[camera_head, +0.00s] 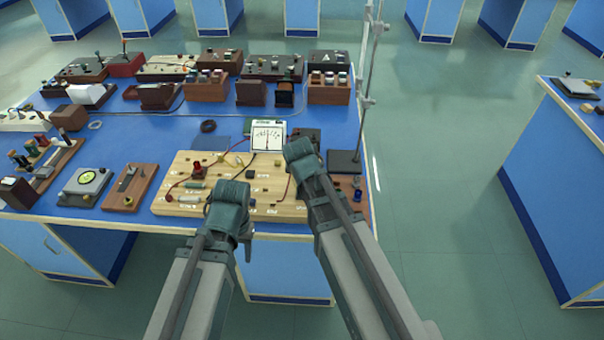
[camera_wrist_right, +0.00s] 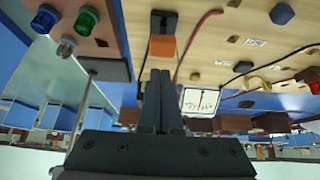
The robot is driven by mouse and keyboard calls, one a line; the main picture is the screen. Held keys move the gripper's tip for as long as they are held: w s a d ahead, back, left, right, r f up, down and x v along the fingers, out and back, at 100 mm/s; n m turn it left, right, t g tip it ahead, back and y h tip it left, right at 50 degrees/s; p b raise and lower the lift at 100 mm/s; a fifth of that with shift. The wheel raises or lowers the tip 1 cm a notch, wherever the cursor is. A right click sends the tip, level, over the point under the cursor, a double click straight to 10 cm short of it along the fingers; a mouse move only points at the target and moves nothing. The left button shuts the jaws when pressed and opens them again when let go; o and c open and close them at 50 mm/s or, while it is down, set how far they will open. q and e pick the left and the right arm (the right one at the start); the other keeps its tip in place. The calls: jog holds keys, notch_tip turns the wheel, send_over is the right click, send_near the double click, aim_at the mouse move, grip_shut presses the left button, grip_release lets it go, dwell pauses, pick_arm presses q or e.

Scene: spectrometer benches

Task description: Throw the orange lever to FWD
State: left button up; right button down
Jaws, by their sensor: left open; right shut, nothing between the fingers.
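The orange lever shows in the right wrist view as an orange block (camera_wrist_right: 163,46) with a dark piece (camera_wrist_right: 163,20) beyond it against the wooden board (camera_wrist_right: 215,50). My right gripper (camera_wrist_right: 160,75) is shut and empty, its fingertips close to the orange block; I cannot tell whether they touch. In the head view my right gripper (camera_head: 300,150) is over the right end of the board (camera_head: 180,208), and the lever is hidden there. No FWD label is readable. My left gripper (camera_head: 230,192) is open over the board's front edge, its fingertips mostly hidden.
A white meter (camera_head: 268,135) stands at the board's back, with red wires nearby. A stand with a tall metal rod (camera_head: 369,95) rises right of my right gripper. Other apparatus crowds the blue bench left and behind. The floor (camera_head: 430,200) to the right is clear.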

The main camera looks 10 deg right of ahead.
jog(key=shift+w+d+r, duration=0.1)
jog(key=shift+w+r, duration=0.1)
jog(key=shift+w, duration=0.2)
jog(key=s+r+p, duration=0.3)
jog(key=r+p, duration=0.5)
jog(key=p, duration=0.1)
jog(key=shift+a+r, duration=0.4)
